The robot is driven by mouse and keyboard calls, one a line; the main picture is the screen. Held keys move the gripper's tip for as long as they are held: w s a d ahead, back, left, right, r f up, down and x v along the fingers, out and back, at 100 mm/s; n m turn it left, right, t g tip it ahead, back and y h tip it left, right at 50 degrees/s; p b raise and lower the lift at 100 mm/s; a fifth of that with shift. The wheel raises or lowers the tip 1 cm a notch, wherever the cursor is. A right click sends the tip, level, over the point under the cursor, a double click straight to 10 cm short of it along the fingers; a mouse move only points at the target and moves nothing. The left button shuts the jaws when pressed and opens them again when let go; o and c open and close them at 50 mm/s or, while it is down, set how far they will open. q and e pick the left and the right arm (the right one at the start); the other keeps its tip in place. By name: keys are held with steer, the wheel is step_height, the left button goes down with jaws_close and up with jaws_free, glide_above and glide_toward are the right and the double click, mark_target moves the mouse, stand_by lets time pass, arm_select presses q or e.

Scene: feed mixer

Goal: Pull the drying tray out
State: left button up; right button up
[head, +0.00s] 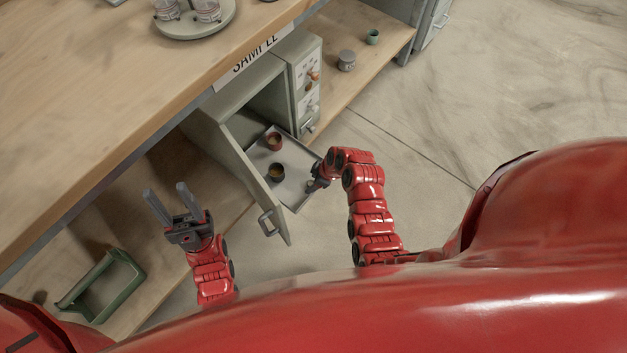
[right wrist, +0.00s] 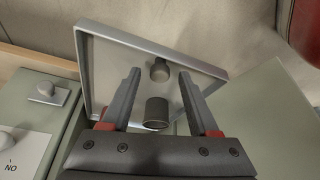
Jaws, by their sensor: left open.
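The drying tray (head: 293,187) is a flat metal tray with a raised rim, sticking partly out of the green cabinet (head: 255,92) under the bench. A reddish cup (head: 273,141) and a dark cup (head: 276,172) stand on it. The cabinet door (head: 243,170) hangs open, with a grey handle (head: 267,222). My right gripper (head: 313,184) is at the tray's right side; in the right wrist view its fingers (right wrist: 160,72) are apart, with the tray (right wrist: 98,68) beyond them. Contact with the rim is unclear. My left gripper (head: 167,190) is open and empty, left of the door.
A green frame (head: 103,286) stands on the lower shelf at left. A grey jar (head: 346,60) and a green cup (head: 373,36) stand on the shelf at right. The wooden bench top (head: 110,80) overhangs the cabinet. The floor right of my right arm is clear.

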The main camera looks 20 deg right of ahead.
steer(key=p+v, duration=0.3)
steer(key=v, duration=1.4)
steer(key=shift+r+p, duration=0.25)
steer(key=shift+p, duration=0.15)
steer(key=shift+w, duration=0.1)
